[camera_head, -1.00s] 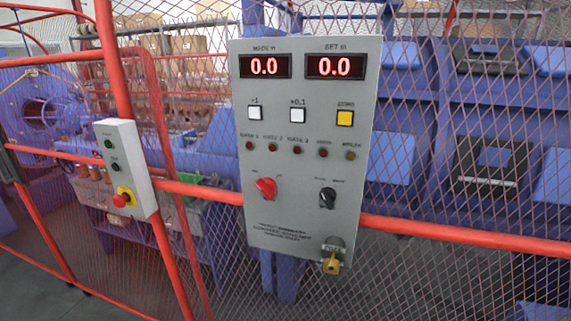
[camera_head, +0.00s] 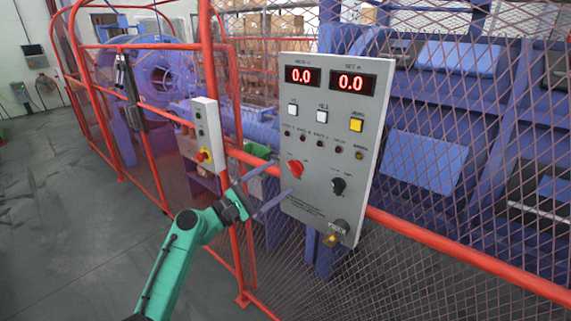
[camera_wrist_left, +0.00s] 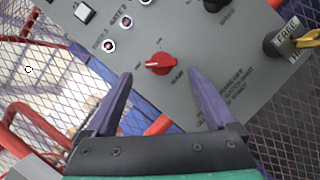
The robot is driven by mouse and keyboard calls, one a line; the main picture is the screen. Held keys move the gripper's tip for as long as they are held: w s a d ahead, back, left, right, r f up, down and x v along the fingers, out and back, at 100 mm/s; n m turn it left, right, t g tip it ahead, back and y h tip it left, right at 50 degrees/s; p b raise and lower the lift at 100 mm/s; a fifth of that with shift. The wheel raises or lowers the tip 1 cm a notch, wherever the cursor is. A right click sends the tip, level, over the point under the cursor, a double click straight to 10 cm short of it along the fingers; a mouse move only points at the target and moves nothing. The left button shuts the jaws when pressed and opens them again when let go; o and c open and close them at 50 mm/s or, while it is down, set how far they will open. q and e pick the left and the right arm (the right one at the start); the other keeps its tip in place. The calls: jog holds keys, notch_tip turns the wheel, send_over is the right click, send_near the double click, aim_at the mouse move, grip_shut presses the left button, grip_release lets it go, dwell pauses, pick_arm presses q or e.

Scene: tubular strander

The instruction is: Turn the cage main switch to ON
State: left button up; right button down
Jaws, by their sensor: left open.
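The grey control panel (camera_head: 330,150) hangs on the red fence rail, with two red displays reading 0.0. Its red rotary switch (camera_head: 296,169) sits at the lower left of the panel; it also shows in the left wrist view (camera_wrist_left: 160,64), between and beyond the fingertips. The switch labels are too small to read surely. A black rotary switch (camera_head: 338,185) is to its right. My left gripper (camera_head: 272,189) is open and empty at the panel's left edge, apart from the red switch. Its two purple fingers (camera_wrist_left: 158,88) point at the panel. My right gripper is out of view.
A small box with a red stop button (camera_head: 203,156) is on the fence left of the panel. Below the panel is a yellow key or padlock (camera_head: 331,239). Red rails and wire mesh surround the blue machine. Open floor (camera_head: 80,220) lies at the left.

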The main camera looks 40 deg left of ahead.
aim_at(291, 170)
pick_arm(q)
jog(key=x, duration=0.3)
jog(key=shift+d+r+p, duration=0.2)
jog(key=shift+d+p, duration=0.05)
jog(key=shift+p, duration=0.15)
jog(key=shift+w+d, duration=0.1)
jog(key=shift+w, duration=0.2)
jog(key=shift+s+f, duration=0.1)
jog(key=shift+c, duration=1)
jog(key=c, duration=1.2)
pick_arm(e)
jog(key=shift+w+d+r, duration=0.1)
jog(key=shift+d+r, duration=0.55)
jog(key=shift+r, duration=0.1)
